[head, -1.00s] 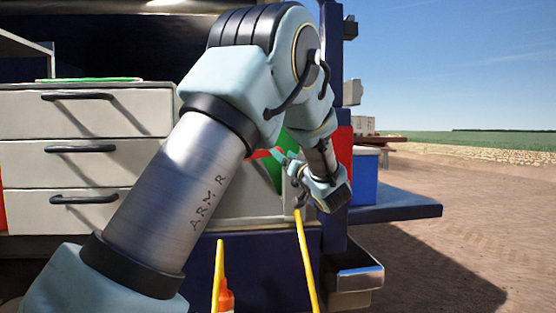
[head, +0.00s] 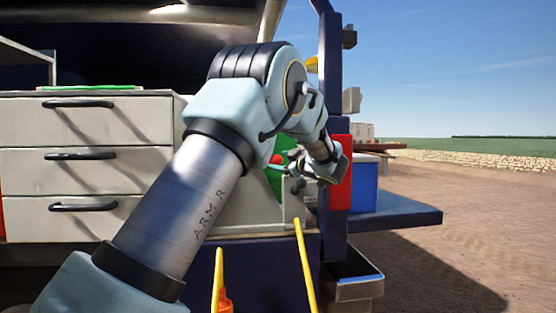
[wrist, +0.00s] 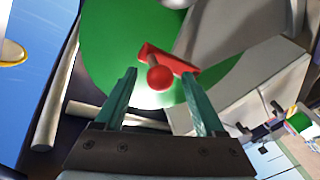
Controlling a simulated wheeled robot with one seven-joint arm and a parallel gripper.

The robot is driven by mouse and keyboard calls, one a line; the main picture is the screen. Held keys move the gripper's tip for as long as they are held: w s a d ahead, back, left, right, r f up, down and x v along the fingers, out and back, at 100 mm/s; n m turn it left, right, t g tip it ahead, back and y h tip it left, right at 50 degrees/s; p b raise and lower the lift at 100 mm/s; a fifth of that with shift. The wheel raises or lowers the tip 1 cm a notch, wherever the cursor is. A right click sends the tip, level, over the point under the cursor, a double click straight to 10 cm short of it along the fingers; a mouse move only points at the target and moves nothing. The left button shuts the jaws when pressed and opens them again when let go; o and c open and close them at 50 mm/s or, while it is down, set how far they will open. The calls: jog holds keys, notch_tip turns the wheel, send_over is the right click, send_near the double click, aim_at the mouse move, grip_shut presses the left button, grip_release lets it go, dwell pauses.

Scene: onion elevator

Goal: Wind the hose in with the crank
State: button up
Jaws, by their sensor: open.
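The green reel (wrist: 110,40) fills the upper middle of the wrist view. Its red crank arm (wrist: 185,65) carries a round red knob (wrist: 159,79). My gripper (wrist: 158,74) is open, its two teal fingers apart, with the knob showing between them; I cannot tell whether they touch it. In the head view my gripper (head: 294,158) is beside the reel (head: 274,178), which is mostly hidden behind my arm. A yellow hose (head: 305,262) hangs down from a grey housing below the reel.
White drawers (head: 80,160) stand left of my arm. A dark blue post (head: 331,110), a red box (head: 341,172) and a blue cooler (head: 364,185) stand at the right. Open dirt ground lies further right.

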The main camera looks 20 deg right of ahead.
jog(key=shift+x, duration=0.85)
jog(key=shift+c, duration=0.2)
grip_shut()
dwell(0.7)
